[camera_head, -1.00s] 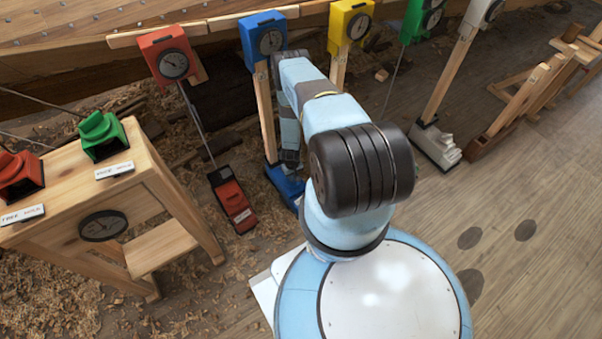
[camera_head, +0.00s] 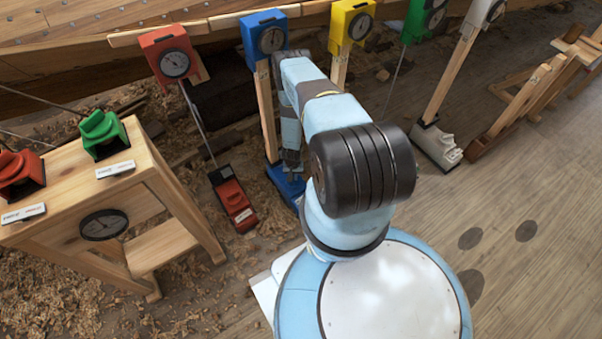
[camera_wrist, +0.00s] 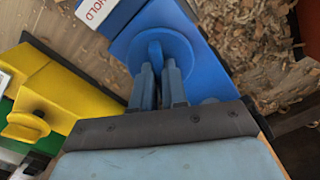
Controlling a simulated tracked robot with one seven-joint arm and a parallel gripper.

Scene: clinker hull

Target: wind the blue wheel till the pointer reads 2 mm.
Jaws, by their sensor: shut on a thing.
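The blue wheel (camera_wrist: 165,52) sits on the blue base unit (camera_wrist: 203,25), which has a white label. In the wrist view my gripper (camera_wrist: 157,80) has one finger on each side of the wheel's raised tab and is shut on it. In the head view the base unit (camera_head: 286,187) is at the foot of the blue post, partly hidden by my arm. The blue gauge box (camera_head: 252,42) with a round dial (camera_head: 271,40) is at the top of that post. The pointer is too small to read.
A red unit (camera_head: 232,197) lies left of the blue one. In the wrist view a yellow unit (camera_wrist: 62,92) with its own wheel (camera_wrist: 27,126) is at the left. A wooden stand (camera_head: 158,178) is at the left in the head view. Open floor (camera_head: 530,270) lies to the right.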

